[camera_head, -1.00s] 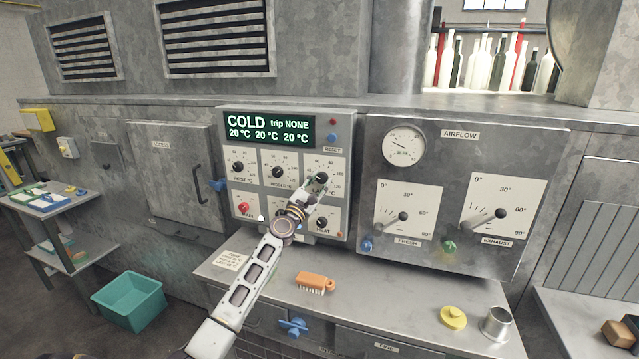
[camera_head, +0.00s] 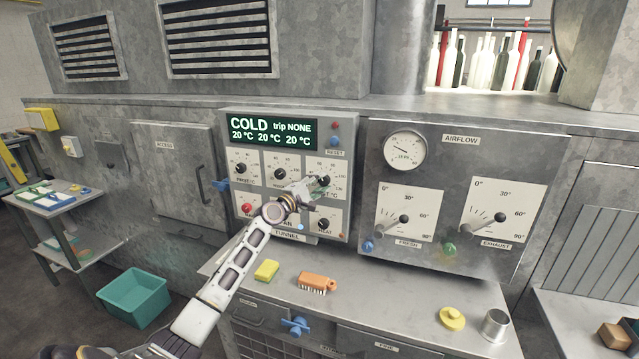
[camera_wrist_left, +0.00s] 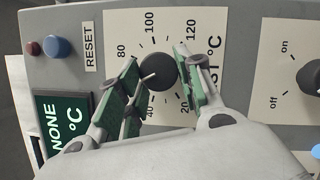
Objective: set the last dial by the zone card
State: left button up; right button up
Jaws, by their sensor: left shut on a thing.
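The last dial's black knob (camera_wrist_left: 157,72) is between the green-padded fingers of my left gripper (camera_wrist_left: 158,82), which is shut on it. The knob's white pointer is toward the lower left in the left wrist view, on the side between 80 and 40; the mark there is behind a finger. In the head view the last dial (camera_head: 323,180) is at the right of the upper row, partly covered by my left gripper (camera_head: 316,186). The first dial (camera_head: 240,168) and the middle dial (camera_head: 281,173) are beside it. The zone card is hidden behind my left arm. My right gripper is not in view.
The panel display (camera_head: 269,132) reads COLD, trip NONE, 20 °C three times. On the ledge are a yellow sponge (camera_head: 266,270), an orange brush (camera_head: 318,282), a yellow knobbed piece (camera_head: 452,318) and a metal cup (camera_head: 495,325). The airflow panel (camera_head: 450,160) stands to the right.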

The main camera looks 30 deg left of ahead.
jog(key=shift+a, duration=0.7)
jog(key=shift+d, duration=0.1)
pick_arm(q)
jog(key=o, duration=0.8)
jog(key=shift+o, duration=1.2)
jog(key=s+a+f, duration=0.1)
jog(key=s, duration=1)
jog(key=shift+s+a+f, duration=0.15)
jog(key=shift+s+a, duration=0.15)
jog(key=shift+s, duration=0.1)
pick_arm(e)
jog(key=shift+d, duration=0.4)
